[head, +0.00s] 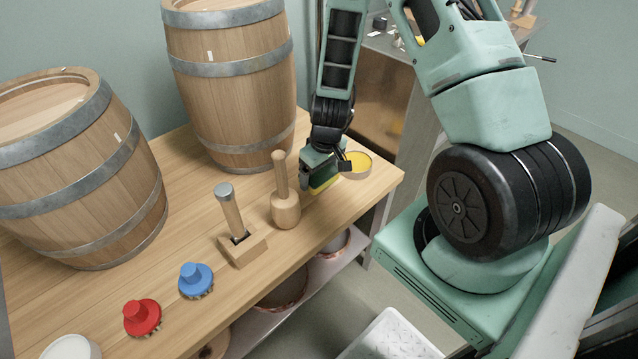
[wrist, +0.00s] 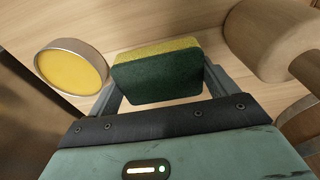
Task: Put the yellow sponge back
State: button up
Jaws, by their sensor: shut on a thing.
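The yellow sponge (wrist: 158,74) has a dark green side and sits between the two fingers of my gripper (wrist: 160,85) in the wrist view. My gripper is shut on it. In the head view the sponge (head: 324,184) shows as a small yellow-green strip under my gripper (head: 318,178), at the right end of the wooden table. I cannot tell whether it touches the tabletop. A round tin with yellow contents (head: 356,165) stands just right of the gripper; in the wrist view the tin (wrist: 72,67) is left of the sponge.
A wooden mallet (head: 285,205) stands close left of my gripper. Further left are a tool in a wooden block (head: 238,245), a blue brush (head: 196,281) and a red brush (head: 142,317). Two barrels (head: 232,90) (head: 85,190) stand behind. The table's right edge is near.

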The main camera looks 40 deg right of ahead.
aim_at(320, 182)
jog(key=shift+f, duration=1.95)
jog(key=shift+b, duration=0.3)
jog(key=shift+f, duration=0.2)
jog(key=o, duration=0.7)
jog(key=shift+r, duration=0.15)
jog(key=r, duration=0.4)
jog(key=s+r+p, duration=0.1)
jog(key=r, duration=0.3)
jog(key=r+p, duration=0.1)
jog(key=r, duration=0.3)
jog(key=shift+s, duration=0.4)
